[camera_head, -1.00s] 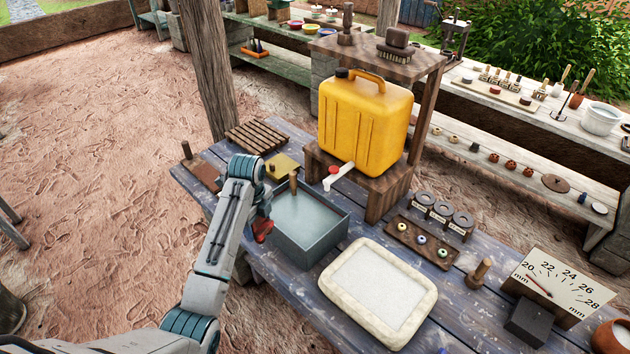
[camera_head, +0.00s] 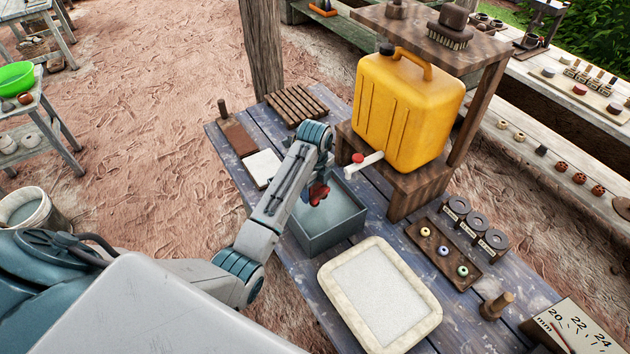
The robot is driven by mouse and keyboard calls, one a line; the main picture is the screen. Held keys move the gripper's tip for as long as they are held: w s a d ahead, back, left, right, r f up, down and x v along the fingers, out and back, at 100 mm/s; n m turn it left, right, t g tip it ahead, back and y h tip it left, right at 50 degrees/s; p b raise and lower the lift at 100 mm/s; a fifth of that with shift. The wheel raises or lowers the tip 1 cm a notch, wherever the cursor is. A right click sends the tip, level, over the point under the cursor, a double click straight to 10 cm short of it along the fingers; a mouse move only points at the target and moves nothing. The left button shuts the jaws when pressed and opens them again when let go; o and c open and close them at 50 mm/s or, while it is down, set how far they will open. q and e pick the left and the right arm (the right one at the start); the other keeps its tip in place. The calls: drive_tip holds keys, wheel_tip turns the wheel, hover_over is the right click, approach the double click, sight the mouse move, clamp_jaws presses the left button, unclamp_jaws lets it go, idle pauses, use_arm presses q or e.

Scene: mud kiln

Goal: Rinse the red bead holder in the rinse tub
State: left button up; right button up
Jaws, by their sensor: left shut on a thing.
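The rinse tub (camera_head: 337,239) is a grey-blue, open box on the blue-grey bench, filled with pale water. My left gripper (camera_head: 317,186) is over the tub's left-back part, pointing down. It is shut on the red bead holder (camera_head: 319,193), which shows as a small red piece at the gripper's end. The arm and wrist hide part of the holder and the tub's back left rim. I cannot tell whether the holder touches the water. My right gripper is not in view.
A yellow jerrycan (camera_head: 408,110) on a wooden stand (camera_head: 415,185) has a spigot (camera_head: 362,163) near the tub's back edge. A pale-rimmed tray (camera_head: 432,318) stands in front of the tub. A bead rack (camera_head: 426,250) lies right. A white slab (camera_head: 262,168) lies left.

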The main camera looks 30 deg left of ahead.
use_arm(q)
drive_tip(key=shift+f, duration=0.6)
drive_tip(key=shift+s+f+b, duration=0.1)
drive_tip(key=shift+f+b, duration=1.4)
drive_tip(key=shift+f, duration=2.7)
drive_tip(key=shift+r+p, duration=0.35)
drive_tip(key=shift+p, duration=0.35)
drive_tip(key=shift+f, duration=0.35)
drive_tip(key=shift+r+p, duration=0.35)
drive_tip(key=shift+p, duration=0.45)
drive_tip(key=shift+f, duration=0.3)
